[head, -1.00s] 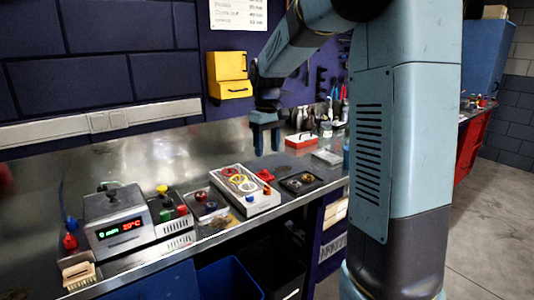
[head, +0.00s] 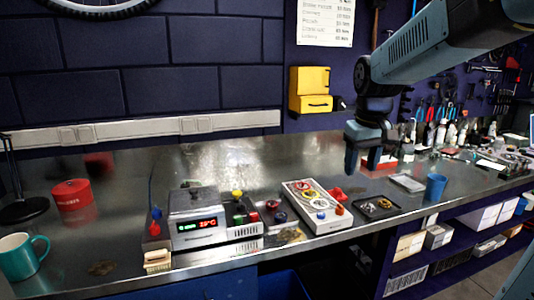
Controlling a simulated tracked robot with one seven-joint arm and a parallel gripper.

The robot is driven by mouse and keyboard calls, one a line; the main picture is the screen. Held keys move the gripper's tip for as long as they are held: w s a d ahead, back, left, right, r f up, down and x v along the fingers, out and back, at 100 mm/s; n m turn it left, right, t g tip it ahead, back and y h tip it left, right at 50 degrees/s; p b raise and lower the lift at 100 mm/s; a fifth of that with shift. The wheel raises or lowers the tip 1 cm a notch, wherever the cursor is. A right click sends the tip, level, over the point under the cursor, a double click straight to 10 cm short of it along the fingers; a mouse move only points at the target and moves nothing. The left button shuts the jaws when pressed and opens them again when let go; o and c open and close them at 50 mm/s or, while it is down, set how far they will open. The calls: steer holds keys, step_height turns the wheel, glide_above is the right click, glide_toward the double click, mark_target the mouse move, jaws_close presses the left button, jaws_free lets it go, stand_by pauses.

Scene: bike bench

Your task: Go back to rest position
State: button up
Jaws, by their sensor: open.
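My gripper (head: 362,161) hangs above the back of the metal workbench (head: 130,190), pointing down. Its fingers are apart and nothing shows between them. It is to the right of and above the grey panel with coloured rings (head: 316,207), clear of it. My arm reaches in from the upper right.
A heater box with a lit display (head: 197,222), a brush (head: 157,261), a dark tray of parts (head: 376,208) and a blue cup (head: 435,187) stand on the bench. A red pot (head: 72,195) and a teal mug (head: 20,258) are at the left. A yellow wall box (head: 310,90) hangs behind.

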steer(key=s+f+m+t, duration=0.1)
steer(key=s+m+t, duration=0.1)
steer(key=s, duration=1.5)
steer(key=shift+s+d+m+t, duration=0.25)
steer(key=shift+m+t, duration=0.15)
steer(key=shift+t, duration=0.3)
